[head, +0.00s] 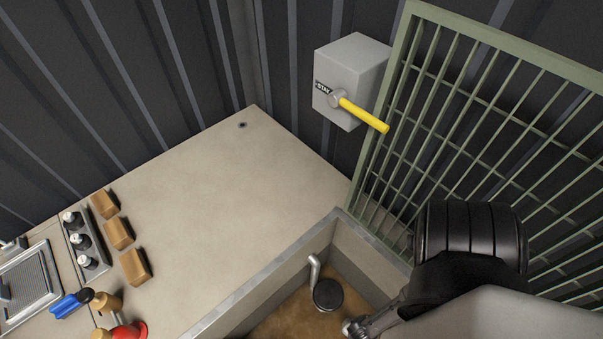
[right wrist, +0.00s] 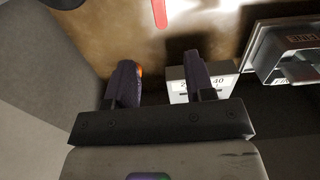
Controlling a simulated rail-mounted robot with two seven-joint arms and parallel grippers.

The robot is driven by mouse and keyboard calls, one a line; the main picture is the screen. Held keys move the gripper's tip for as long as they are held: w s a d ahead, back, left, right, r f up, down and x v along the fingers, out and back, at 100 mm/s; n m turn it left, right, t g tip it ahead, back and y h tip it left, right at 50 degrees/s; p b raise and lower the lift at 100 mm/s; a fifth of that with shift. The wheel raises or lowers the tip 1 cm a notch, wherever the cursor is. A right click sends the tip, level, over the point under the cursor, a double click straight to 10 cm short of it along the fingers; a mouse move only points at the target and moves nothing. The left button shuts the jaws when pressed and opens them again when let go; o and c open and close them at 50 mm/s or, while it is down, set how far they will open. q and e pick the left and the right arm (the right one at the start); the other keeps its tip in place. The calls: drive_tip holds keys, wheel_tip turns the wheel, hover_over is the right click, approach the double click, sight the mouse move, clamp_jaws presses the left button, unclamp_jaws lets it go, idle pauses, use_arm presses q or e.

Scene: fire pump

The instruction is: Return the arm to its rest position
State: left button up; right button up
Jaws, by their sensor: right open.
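My right arm (head: 470,245) comes in at the lower right of the head view, beside the green grille and over the edge of the sunken pit. Its gripper is not clearly visible there. In the right wrist view my right gripper (right wrist: 160,65) has its two dark fingers apart, with nothing between them. The brown pit floor shows behind the fingers. My left gripper is in neither view.
A grey box (head: 352,75) with a yellow lever (head: 363,115) hangs beside the green grille (head: 470,110). A black round part (head: 328,295) with a pipe stands in the pit. A white labelled block (right wrist: 178,84) is close behind one finger. The beige deck (head: 235,190) is mostly clear.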

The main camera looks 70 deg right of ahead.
idle(0.3)
drive_tip(key=w+a+r+m+t, duration=0.15)
drive_tip(key=w+r+m, duration=0.25)
drive_tip(key=w+r, duration=0.7)
drive_tip(key=w+a+r+m+g, duration=0.1)
drive_tip(key=w+a+r+m, duration=0.15)
drive_tip(key=w+r, duration=0.9)
drive_tip(key=s+d+r+m+t+p, duration=0.1)
drive_tip(key=d+r+m+p, duration=0.1)
drive_tip(key=r+p, duration=0.8)
drive_tip(key=s+d+r+m+t+p, duration=0.2)
drive_tip(key=r+p, duration=0.9)
drive_tip(key=r, duration=1.5)
drive_tip(key=shift+s+d+r, duration=0.15)
drive_tip(key=shift+s+d, duration=0.05)
drive_tip(key=shift+d, duration=0.2)
